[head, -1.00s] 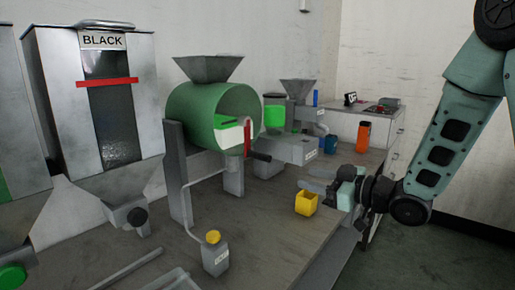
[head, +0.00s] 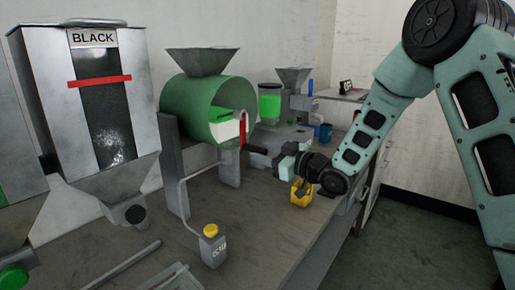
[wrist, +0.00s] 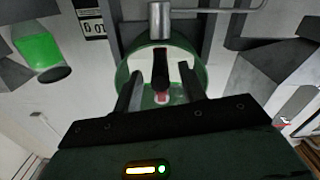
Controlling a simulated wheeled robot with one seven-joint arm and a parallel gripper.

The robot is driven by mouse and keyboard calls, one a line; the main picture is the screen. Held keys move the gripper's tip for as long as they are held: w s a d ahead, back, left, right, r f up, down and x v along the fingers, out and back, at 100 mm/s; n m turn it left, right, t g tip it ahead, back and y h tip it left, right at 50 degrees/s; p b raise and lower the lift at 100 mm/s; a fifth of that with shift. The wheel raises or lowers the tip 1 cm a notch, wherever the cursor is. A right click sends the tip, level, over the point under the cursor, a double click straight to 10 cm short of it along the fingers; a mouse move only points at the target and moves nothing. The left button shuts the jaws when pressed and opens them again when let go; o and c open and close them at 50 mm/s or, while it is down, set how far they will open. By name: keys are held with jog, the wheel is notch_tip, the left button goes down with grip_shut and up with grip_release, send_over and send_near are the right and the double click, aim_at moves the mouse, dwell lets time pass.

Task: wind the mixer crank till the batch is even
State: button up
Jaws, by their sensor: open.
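The mixer is a green drum (head: 188,112) on grey posts, with a hopper on top. Its open end shows a white mass (head: 226,130) with green beside it, not evenly mixed. A red crank arm (head: 243,130) with a dark handle (head: 257,150) stands at the drum's front. My gripper (head: 273,157) is by the handle, its fingers pointing at the drum. In the wrist view my gripper (wrist: 161,88) is open, and the dark handle (wrist: 160,66) shows between the fingers; I cannot tell whether they touch it. Red (wrist: 162,97) shows below the handle.
A yellow cup (head: 300,194) stands just below my gripper. A small box with a yellow cap (head: 213,245) stands in front of the mixer. A BLACK hopper (head: 104,110) is at left. A blue mug (head: 325,132) stands behind my arm.

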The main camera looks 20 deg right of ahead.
jog(key=shift+x, duration=1.45)
jog(key=shift+c, duration=0.2)
grip_shut()
jog(key=shift+a, duration=0.1)
